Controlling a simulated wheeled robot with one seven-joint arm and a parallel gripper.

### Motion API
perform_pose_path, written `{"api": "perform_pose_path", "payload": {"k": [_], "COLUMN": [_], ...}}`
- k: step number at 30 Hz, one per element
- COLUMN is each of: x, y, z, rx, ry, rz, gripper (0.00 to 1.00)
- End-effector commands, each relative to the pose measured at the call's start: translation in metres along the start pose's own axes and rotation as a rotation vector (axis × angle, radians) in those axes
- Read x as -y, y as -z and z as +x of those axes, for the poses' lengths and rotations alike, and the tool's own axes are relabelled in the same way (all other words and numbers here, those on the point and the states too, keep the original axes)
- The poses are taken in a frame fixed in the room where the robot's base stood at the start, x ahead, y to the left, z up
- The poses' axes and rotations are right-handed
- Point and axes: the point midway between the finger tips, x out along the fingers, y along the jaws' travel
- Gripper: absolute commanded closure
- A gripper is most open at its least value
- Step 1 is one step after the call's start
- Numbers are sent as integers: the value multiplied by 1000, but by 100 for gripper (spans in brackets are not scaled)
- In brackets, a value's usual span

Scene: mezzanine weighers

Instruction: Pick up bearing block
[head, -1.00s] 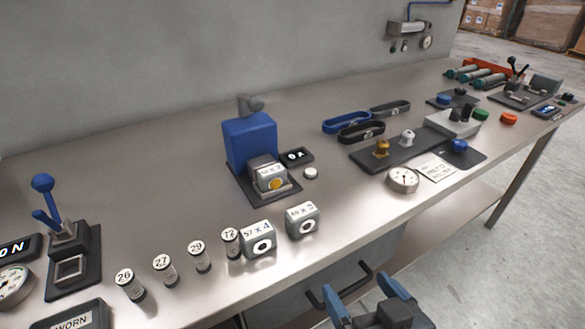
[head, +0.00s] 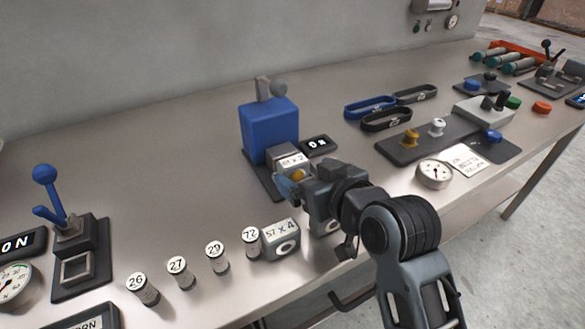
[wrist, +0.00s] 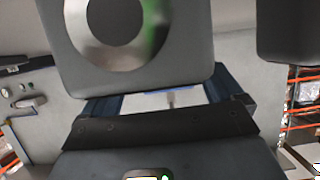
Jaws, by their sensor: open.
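A grey bearing block (head: 281,240), marked 57 x 4 with a round bore in front, stands near the bench's front edge. A second grey block (head: 326,224) to its right is partly hidden by my arm. Another labelled block (head: 290,161) sits in the blue press, with an orange-yellow centre. My gripper (head: 290,190) is open in front of the press, its blue fingers partly hidden in the head view. In the wrist view a grey block (wrist: 185,68) with a ringed bore looms close, overlapping the gripper (wrist: 168,100); I cannot tell which block it is.
The blue press (head: 268,128) stands behind, with a small display (head: 319,146) beside it. Several numbered cylinders (head: 213,257) line the front left. A lever fixture (head: 77,250) stands at left. A gauge (head: 434,173) and dark plate (head: 395,150) lie right.

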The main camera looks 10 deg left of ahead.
Motion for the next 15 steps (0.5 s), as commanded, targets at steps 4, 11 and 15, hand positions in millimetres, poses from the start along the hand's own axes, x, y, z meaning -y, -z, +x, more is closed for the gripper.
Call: {"api": "perform_pose_path", "payload": {"k": [4,11,15], "x": [0,0,0], "y": [4,2,2], "z": [23,41,41], "rx": [2,1,0], "ry": [2,1,1], "rz": [-1,1,1], "gripper": [6,6,6]}}
